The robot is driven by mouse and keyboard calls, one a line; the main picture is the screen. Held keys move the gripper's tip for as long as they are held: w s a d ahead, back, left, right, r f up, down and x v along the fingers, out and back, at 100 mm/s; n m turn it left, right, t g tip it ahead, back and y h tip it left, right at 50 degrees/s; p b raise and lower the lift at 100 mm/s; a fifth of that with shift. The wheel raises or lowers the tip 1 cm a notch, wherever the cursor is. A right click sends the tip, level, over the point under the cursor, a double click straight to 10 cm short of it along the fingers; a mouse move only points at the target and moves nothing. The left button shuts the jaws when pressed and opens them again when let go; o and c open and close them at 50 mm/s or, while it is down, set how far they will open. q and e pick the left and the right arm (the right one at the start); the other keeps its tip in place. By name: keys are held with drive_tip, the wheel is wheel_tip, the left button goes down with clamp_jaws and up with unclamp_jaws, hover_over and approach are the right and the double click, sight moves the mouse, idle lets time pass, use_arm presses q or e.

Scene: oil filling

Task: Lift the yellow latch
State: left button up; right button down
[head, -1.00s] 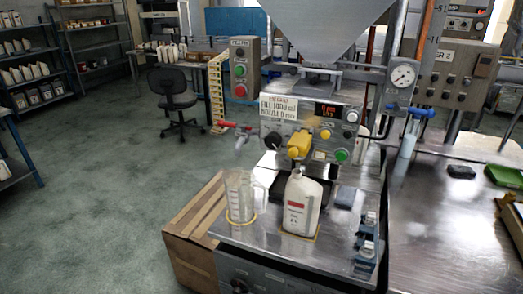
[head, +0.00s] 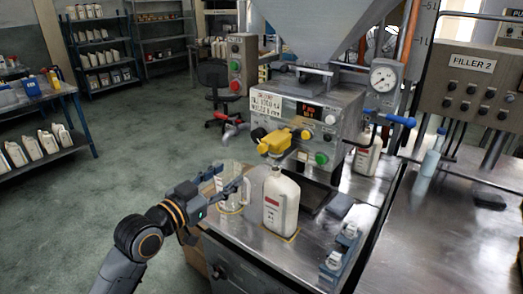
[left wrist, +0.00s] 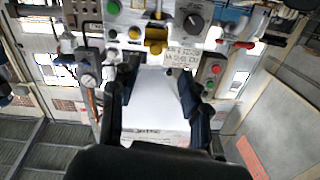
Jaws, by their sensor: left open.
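The yellow latch (head: 275,142) is on the front panel of the filling machine, above the white bottle (head: 281,203). In the left wrist view, which looks upside down, the yellow latch (left wrist: 155,42) shows beyond the fingers, near the top. My left gripper (head: 232,182) is open, below and to the left of the latch in the head view and apart from it. In the left wrist view the open gripper (left wrist: 157,74) has nothing clearly held. My right gripper is not in view.
A black knob (head: 257,133) and a green button (head: 321,158) flank the latch. The hopper (head: 316,28) hangs above. Blue-handled valve (head: 388,116) is right of the panel.

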sight(260, 150)
use_arm(q)
drive_tip(key=p+x, duration=0.1)
drive_tip(key=x, duration=0.3)
drive_tip(key=r+x, duration=0.1)
drive_tip(key=x, duration=0.3)
drive_tip(key=p+x, duration=0.1)
drive_tip(key=x, duration=0.3)
drive_tip(key=shift+s+d+r+p, duration=0.2)
drive_tip(key=shift+d+r+p, duration=0.05)
drive_tip(key=shift+p, duration=0.1)
drive_tip(key=shift+x, duration=0.75)
drive_tip(key=c, duration=0.3)
drive_tip(key=shift+f, duration=0.1)
clamp_jaws()
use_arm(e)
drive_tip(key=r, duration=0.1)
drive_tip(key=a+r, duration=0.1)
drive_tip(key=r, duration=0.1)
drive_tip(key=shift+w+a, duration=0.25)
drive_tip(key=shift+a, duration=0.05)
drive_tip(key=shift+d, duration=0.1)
